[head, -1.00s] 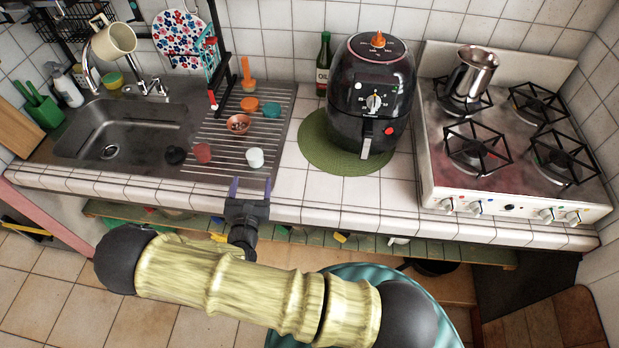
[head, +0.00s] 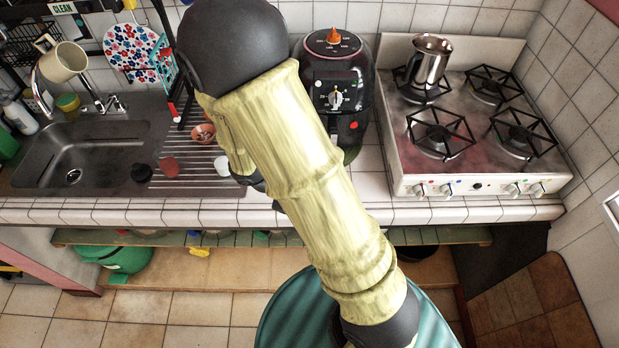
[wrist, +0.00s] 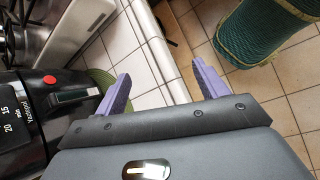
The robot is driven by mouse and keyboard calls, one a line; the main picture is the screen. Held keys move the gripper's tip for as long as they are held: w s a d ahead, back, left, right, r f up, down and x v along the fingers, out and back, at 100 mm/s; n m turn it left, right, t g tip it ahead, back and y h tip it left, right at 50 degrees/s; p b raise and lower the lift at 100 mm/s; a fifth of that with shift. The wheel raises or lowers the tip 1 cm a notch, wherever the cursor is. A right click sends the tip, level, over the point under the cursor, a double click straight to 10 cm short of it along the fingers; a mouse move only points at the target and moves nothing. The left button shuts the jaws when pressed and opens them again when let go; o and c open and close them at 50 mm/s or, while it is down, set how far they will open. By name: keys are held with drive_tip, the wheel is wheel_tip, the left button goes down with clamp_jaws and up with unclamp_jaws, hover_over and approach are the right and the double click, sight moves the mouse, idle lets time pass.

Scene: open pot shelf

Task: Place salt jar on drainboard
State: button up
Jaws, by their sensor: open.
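The ribbed drainboard (head: 195,160) lies right of the sink in the head view, its right part hidden behind my arm. A small white cup-like piece (head: 222,167), a red round piece (head: 169,167) and a copper-coloured bowl (head: 203,133) are on it. I cannot tell whether any of these is the salt jar; no salt label is readable. In the wrist view my gripper (wrist: 163,88) is open and empty, its two purple fingers apart near the counter's tiled front edge.
A black air fryer (head: 338,95) stands right of the drainboard on a green mat (wrist: 100,78). The white stove (head: 470,160) with a metal pot (head: 428,62) is further right. The sink (head: 80,155) is at left. Tiled counter (head: 370,185) between fryer and stove is bare.

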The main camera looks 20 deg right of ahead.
wheel_tip(320, 180, up, 9)
drive_tip(key=a+m+t+y, duration=0.1)
drive_tip(key=m+t+y, duration=0.2)
drive_tip(key=m+y, duration=0.4)
drive_tip(key=shift+s+a+r+m+t, duration=0.2)
drive_tip(key=shift+s+m+t, duration=0.2)
drive_tip(key=shift+m, duration=1.1)
